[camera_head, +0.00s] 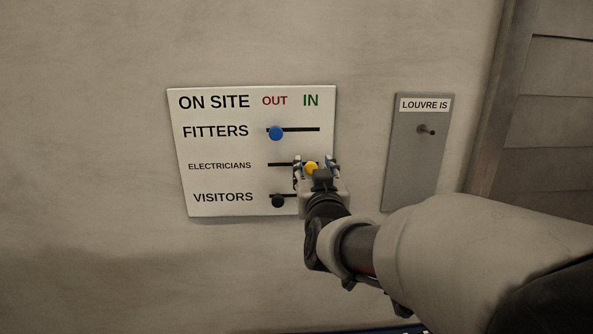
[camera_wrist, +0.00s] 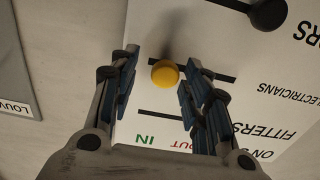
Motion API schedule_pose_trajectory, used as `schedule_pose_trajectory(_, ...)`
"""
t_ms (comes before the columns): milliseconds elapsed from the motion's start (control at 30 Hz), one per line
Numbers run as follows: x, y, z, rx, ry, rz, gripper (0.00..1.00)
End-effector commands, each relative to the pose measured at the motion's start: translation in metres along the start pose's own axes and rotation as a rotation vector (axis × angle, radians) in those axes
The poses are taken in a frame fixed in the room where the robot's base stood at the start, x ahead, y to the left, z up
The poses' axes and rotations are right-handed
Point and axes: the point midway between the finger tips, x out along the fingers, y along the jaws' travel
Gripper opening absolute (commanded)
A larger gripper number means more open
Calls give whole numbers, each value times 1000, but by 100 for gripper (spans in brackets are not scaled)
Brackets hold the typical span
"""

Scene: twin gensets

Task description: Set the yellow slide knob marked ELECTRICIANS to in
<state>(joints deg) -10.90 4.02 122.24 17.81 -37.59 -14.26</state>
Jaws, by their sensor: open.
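The yellow slide knob (camera_head: 312,168) is on the ELECTRICIANS slot of the white ON SITE board (camera_head: 225,180), below the green IN heading. The wrist view, where the lettering is upside down, shows the yellow knob (camera_wrist: 165,73) with its slot (camera_wrist: 212,76) running away on the OUT side. My gripper (camera_head: 314,162) is open, with one finger on each side of the knob. In the wrist view the knob is nearer the right finger, with a wider gap at the left; I cannot tell if anything touches. My gripper hides part of the slot in the head view.
The blue FITTERS knob (camera_head: 276,133) is above, under OUT. The black VISITORS knob (camera_head: 278,201) is below, also toward OUT, close to my gripper. A grey LOUVRE panel (camera_head: 412,175) with a small toggle is to the right. Bare wall (camera_head: 85,180) lies left.

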Motion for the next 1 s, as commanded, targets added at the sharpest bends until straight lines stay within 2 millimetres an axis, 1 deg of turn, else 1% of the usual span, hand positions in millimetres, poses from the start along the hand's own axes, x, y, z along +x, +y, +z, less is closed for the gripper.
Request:
schedule_pose_trajectory(133,-4,-1,0,0,1,-1,44)
schedule_pose_trajectory(233,-17,-1,-1,0,2,-2,44)
schedule_pose_trajectory(367,-43,-1,-1,0,2,-2,44)
schedule_pose_trajectory(500,-74,-1,-2,0,3,-2,44)
schedule_pose_trajectory(600,-93,0,-1,1,3,-2,44)
schedule_pose_trajectory(700,-107,0,-1,2,3,-1,44)
schedule_pose_trajectory(800,-116,0,-1,0,2,0,44)
schedule_pose_trajectory(1000,-121,0,0,0,0,0,44)
